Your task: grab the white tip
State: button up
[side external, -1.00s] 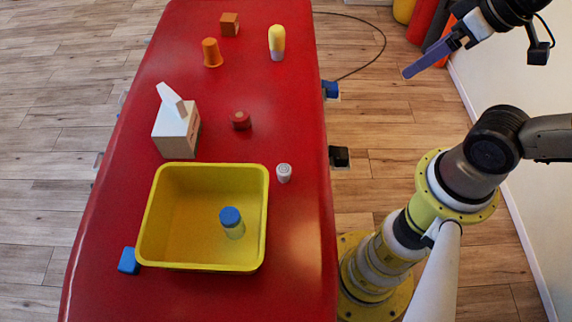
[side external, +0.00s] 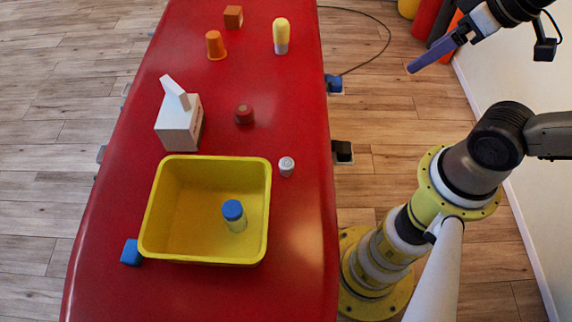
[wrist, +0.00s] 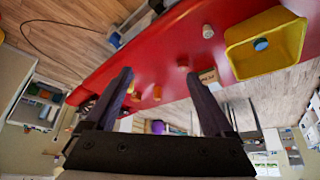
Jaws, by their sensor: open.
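The white tip (side external: 286,166) is a small, pale, short cylinder standing on the red table, just right of the yellow bin's far right corner. It also shows in the wrist view (wrist: 208,31), near the top, above and right of the space between my fingers. My gripper (side external: 411,68) is held off the right side of the table, well apart from the tip. In the wrist view my gripper (wrist: 160,76) has its two dark fingers spread with nothing held between them.
The yellow bin (side external: 204,261) holds a blue-capped bottle (side external: 234,213). A tissue box (side external: 178,128), a dark red knob-like piece (side external: 244,114), an orange cup (side external: 215,46), a yellow-topped bottle (side external: 281,37), a brown block (side external: 233,17) and a blue block (side external: 131,252) stand around the red table (side external: 290,250).

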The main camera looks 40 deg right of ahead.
jog(key=shift+c, duration=0.6)
